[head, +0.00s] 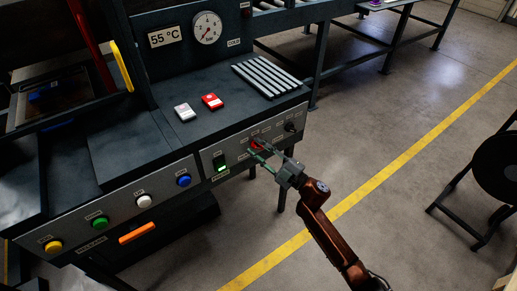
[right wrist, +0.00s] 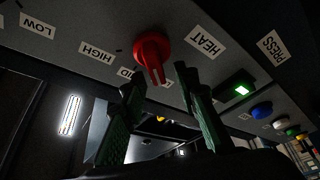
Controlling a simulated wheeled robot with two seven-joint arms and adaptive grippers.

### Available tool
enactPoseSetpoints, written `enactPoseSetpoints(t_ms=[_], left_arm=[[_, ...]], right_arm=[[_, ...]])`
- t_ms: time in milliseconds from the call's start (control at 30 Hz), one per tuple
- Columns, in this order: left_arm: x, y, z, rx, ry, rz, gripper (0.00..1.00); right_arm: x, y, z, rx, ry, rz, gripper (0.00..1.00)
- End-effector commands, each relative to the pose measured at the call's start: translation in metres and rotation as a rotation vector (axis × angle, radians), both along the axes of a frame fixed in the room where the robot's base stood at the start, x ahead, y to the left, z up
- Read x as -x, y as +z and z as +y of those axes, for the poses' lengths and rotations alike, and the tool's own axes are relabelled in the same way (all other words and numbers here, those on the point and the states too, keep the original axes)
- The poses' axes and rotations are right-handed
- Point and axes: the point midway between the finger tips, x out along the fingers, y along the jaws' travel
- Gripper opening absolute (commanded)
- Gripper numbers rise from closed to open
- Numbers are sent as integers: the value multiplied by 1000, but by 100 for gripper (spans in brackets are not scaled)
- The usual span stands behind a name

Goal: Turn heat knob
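In the head view the knob (head: 257,141) is small and partly covered by my right gripper (head: 256,149). In the right wrist view my right gripper (right wrist: 156,79) is open. Its two green-padded fingers stand apart, with the lower end of the knob's bar near the gap between their tips. I cannot tell whether they touch it. My left gripper is not in view.
A lit green switch (head: 219,162) is left of the knob, and a black knob (head: 290,127) is right. Coloured buttons line the left panel, including a blue one (head: 184,181). A gauge (head: 206,27) and 55 °C display (head: 165,37) stand above.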

Motion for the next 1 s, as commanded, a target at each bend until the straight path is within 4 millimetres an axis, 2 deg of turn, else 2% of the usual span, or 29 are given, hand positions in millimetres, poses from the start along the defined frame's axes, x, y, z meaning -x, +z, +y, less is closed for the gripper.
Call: enactPoseSetpoints(t_ms=[133,267,700,1000], left_arm=[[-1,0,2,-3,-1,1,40],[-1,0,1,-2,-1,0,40],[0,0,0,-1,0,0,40],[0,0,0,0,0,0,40]], right_arm=[[2,-1,-3,0,-1,1,28],[10,-5,-16,1,-2,1,28],[58,-26,-82,1,-2,1,28],[68,-29,-95,1,0,-1,28]])
